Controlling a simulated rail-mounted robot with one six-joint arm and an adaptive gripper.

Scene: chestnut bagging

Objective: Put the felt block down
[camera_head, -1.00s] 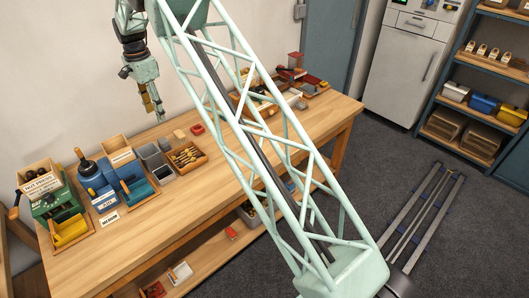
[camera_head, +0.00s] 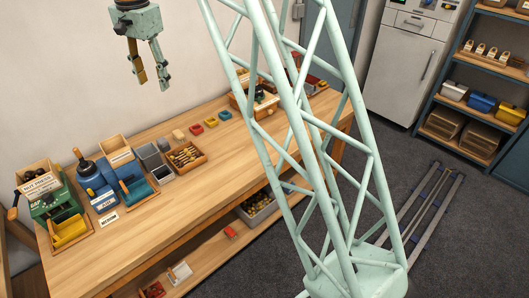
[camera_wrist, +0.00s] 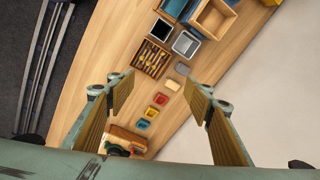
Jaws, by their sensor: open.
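My gripper (camera_head: 152,86) hangs high over the back of the workbench, fingers apart and nothing between them. In the wrist view, its two wood-faced fingers (camera_wrist: 157,92) stand wide open over the bench. A small pale beige block (camera_head: 178,135) lies on the bench behind the wooden tool tray, and a small grey piece (camera_head: 163,144) lies beside it. In the wrist view, the beige block (camera_wrist: 173,85) and the grey piece (camera_wrist: 182,69) lie well below the fingers. I cannot tell which of the two is felt.
Small red (camera_head: 196,130), yellow (camera_head: 211,122) and blue (camera_head: 225,115) dishes run along the bench's back. The bench front (camera_head: 180,205) is clear.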

